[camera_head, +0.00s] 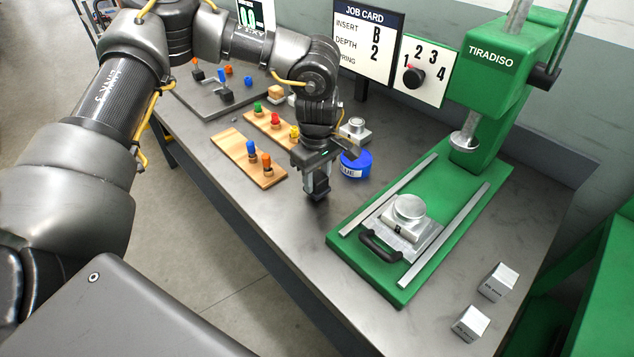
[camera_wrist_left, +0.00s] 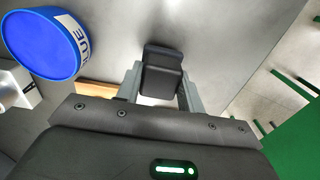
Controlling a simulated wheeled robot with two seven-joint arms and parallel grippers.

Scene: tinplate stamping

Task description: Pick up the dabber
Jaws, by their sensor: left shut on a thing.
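My left gripper (camera_head: 318,188) is low over the table, just left of the blue round pot in the head view. In the left wrist view its two grey fingers are shut on a small black block-like thing (camera_wrist_left: 163,68), which I take to be the dabber. Its lower part is hidden, and I cannot tell whether it touches the table. The blue pot (camera_head: 356,163), labelled "BLUE", stands close beside the gripper; it also shows in the left wrist view (camera_wrist_left: 40,45). My right gripper is not in view.
Wooden boards (camera_head: 228,145) with coloured pegs lie left of the gripper. The green press (camera_head: 408,290) with a sliding plate (camera_head: 425,241) stands to the right. Two metal blocks (camera_head: 498,281) lie at the front right. A job card (camera_head: 366,40) reads B, 2. The table's front middle is clear.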

